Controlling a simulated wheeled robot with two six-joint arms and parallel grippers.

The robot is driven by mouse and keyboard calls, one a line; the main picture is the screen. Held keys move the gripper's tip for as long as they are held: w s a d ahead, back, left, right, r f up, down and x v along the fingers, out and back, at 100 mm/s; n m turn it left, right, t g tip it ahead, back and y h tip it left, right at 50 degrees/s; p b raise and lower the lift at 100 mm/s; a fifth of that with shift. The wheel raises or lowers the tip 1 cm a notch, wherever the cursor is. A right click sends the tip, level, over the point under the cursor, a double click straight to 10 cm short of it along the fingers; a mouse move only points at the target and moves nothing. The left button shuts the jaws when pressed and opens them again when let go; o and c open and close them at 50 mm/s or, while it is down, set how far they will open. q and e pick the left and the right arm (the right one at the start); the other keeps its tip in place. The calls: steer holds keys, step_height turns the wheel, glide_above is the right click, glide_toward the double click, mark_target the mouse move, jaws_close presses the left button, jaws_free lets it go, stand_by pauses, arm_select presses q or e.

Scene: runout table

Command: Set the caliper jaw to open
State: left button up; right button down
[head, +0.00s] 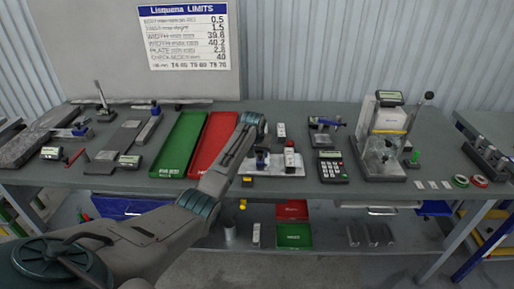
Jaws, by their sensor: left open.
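My left gripper (262,153) is at the end of my arm, which reaches in from the lower left. It points down over a pale fixture plate (285,170) in the middle of the table. It is small and dark here; its jaws are open, and I see nothing held between them. A small block with a red top (290,157) stands on the plate just right of the gripper. I cannot make out for certain which instrument is the caliper or how its jaw is set; part of the plate is hidden by my gripper. My right gripper is not in view.
A green tray (180,143) and a red tray (212,143) lie left of the plate, the red one partly behind my arm. A keypad device (332,167) and a gauge stand (384,150) are to the right. Several instruments with displays stand at the left.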

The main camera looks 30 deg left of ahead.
arm_select(q)
steer(key=b+v, duration=0.3)
steer(key=v, duration=0.7)
steer(key=shift+s+r, duration=0.15)
steer(key=shift+a, duration=0.1)
